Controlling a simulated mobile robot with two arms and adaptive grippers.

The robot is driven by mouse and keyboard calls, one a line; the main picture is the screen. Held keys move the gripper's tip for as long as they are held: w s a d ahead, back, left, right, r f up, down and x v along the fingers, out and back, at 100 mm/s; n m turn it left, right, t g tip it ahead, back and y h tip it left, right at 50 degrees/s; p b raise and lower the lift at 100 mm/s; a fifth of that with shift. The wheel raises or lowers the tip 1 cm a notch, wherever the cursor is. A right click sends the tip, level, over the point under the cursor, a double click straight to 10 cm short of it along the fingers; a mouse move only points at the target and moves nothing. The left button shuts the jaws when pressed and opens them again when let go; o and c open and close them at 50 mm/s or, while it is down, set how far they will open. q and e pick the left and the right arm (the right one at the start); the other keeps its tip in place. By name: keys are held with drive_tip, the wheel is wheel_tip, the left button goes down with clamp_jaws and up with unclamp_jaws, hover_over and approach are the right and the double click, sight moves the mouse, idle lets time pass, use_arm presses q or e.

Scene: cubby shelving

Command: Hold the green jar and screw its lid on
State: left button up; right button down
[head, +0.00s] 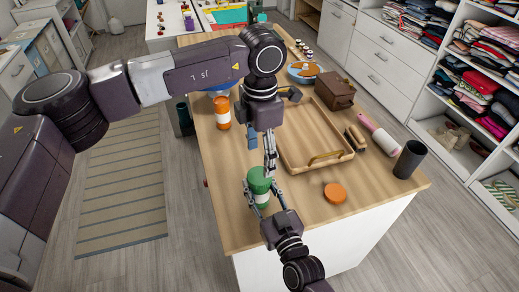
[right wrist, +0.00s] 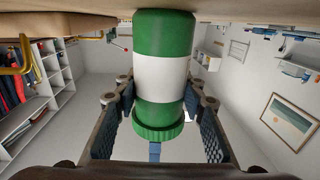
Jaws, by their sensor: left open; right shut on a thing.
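The green jar (head: 262,199) stands upright near the front left of the wooden table, with a white band around its middle. In the right wrist view the jar (right wrist: 163,80) appears upside down, and a ribbed green lid (right wrist: 158,132) sits on its mouth end. I cannot tell how tightly the lid is screwed. My right gripper (head: 262,195) is shut on the jar, with its fingers on both sides; its pads also show in the right wrist view (right wrist: 168,120). My left gripper (head: 270,168) is open, pointing down just above and beside the lid.
An orange disc (head: 335,193) lies to the right of the jar, and an orange jar (head: 222,111) stands farther back at left. A wooden tray (head: 288,152), a brush (head: 355,138), a pink roller (head: 379,136) and a dark cup (head: 409,160) are on the table.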

sight(259, 175)
use_arm(q)
drive_tip(key=n, duration=0.5)
drive_tip(key=shift+r, duration=0.2)
drive_tip(key=n, duration=0.5)
drive_tip(key=shift+r, duration=0.15)
drive_tip(key=n, duration=0.5)
drive_tip(key=shift+r, duration=0.15)
drive_tip(key=n, duration=0.6)
drive_tip(key=shift+a+r, duration=0.1)
drive_tip(key=shift+r, duration=0.05)
drive_tip(key=shift+s, duration=0.1)
drive_tip(key=shift+f, duration=4.05)
drive_tip(key=shift+c, duration=0.3)
